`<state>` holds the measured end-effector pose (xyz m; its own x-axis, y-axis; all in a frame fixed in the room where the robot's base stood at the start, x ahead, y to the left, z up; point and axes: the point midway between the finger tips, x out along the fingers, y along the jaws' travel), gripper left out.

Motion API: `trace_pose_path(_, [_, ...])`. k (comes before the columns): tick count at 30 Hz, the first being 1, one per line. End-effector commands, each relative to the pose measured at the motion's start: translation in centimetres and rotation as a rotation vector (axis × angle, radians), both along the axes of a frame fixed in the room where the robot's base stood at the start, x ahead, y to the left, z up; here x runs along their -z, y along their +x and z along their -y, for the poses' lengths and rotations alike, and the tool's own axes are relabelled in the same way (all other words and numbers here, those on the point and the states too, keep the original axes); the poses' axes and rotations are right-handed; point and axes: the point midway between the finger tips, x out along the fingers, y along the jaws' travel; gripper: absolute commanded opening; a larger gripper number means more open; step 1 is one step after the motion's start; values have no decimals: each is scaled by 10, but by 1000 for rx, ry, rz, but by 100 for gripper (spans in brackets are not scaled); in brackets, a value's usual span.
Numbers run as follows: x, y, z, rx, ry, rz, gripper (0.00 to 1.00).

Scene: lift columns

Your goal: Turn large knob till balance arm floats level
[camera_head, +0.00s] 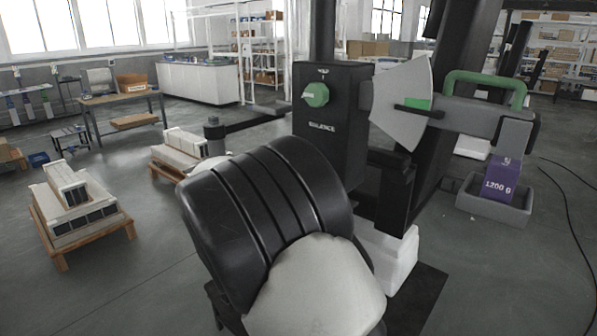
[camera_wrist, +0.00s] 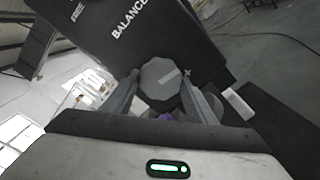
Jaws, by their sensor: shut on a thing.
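In the head view my arm hides the knob and the gripper. The balance arm (camera_head: 470,116) is a grey beam sloping slightly down to the right. A purple 1200 G weight (camera_head: 490,184) hangs at the beam's right end, low in a grey tray (camera_head: 482,210); contact is unclear.
A green handle (camera_head: 485,78) tops the beam. Loaded pallets (camera_head: 75,215) stand left; a cable lies on the right floor.

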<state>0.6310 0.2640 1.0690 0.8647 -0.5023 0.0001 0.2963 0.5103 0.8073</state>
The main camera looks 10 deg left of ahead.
Motion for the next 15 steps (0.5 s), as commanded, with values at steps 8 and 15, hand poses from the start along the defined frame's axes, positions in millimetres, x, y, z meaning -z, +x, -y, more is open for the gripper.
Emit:
trace_pose_path(8, [1,-1,0,0,5,0,28])
trace_pose_path(15, [1,0,0,0,3,0,70])
